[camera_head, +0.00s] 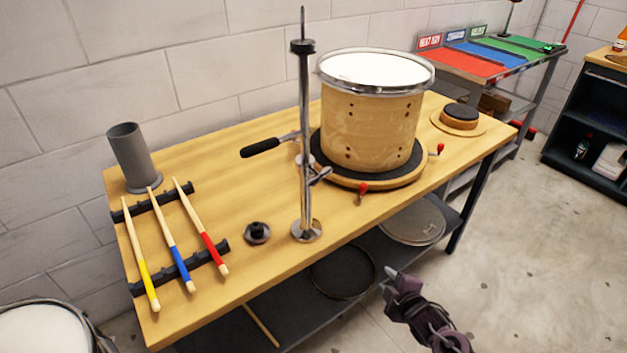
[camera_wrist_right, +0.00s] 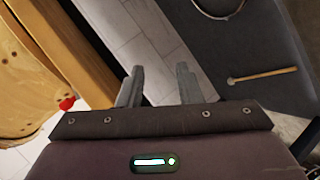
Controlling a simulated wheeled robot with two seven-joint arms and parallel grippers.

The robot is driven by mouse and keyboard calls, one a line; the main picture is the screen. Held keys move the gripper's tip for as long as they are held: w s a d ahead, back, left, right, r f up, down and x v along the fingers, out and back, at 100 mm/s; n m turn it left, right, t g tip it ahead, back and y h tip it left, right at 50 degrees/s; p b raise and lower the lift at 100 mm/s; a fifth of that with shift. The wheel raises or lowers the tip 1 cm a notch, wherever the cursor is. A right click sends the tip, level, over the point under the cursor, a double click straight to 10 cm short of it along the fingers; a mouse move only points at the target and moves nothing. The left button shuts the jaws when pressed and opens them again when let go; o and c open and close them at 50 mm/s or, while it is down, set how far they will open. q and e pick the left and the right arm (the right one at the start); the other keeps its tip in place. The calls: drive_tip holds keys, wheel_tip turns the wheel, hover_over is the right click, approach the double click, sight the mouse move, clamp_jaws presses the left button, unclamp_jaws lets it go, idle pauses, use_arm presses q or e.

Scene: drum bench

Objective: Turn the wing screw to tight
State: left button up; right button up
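A chrome stand (camera_head: 305,130) rises upright from a round base near the front edge of the bench. A small chrome piece that looks like the wing screw (camera_head: 320,176) sticks out on its right side, low on the post. How tight it is cannot be told. My right gripper (camera_head: 391,277) is in front of the bench, to the right of and below the screw, apart from it. In the right wrist view my right gripper (camera_wrist_right: 158,85) has its two fingers apart with nothing between them. The screw is not seen there. My left gripper is not in view.
A wooden drum (camera_head: 368,125) stands on a round turntable with red knobs (camera_head: 362,188) right behind the stand. A black-handled lever (camera_head: 262,148) points left from the post. Drumsticks (camera_head: 172,240) lie on a rack at left. A black knob (camera_head: 257,232) sits left of the base.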

drive_tip(key=w+a+r+n+t+y, duration=0.1)
drive_tip(key=a+r+n+y, duration=0.2)
drive_tip(key=r, duration=0.6)
drive_tip(key=w+a+r+n+t, duration=0.1)
drive_tip(key=a+r+n, duration=0.25)
drive_tip(key=r, duration=0.55)
drive_tip(key=n+y+p, duration=0.1)
drive_tip(key=n+y, duration=0.3)
drive_tip(key=n, duration=0.2)
approach(323, 179)
drive_tip(key=x, duration=0.4)
drive_tip(key=shift+t, duration=0.3)
drive_tip(key=p+x, duration=0.1)
drive_tip(key=x, duration=0.6)
drive_tip(key=shift+a+f, duration=0.1)
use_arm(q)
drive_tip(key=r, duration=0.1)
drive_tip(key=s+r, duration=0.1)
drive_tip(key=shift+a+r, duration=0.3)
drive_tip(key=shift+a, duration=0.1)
use_arm(e)
drive_tip(key=shift+s, duration=0.1)
drive_tip(key=shift+c, duration=0.3)
clamp_jaws()
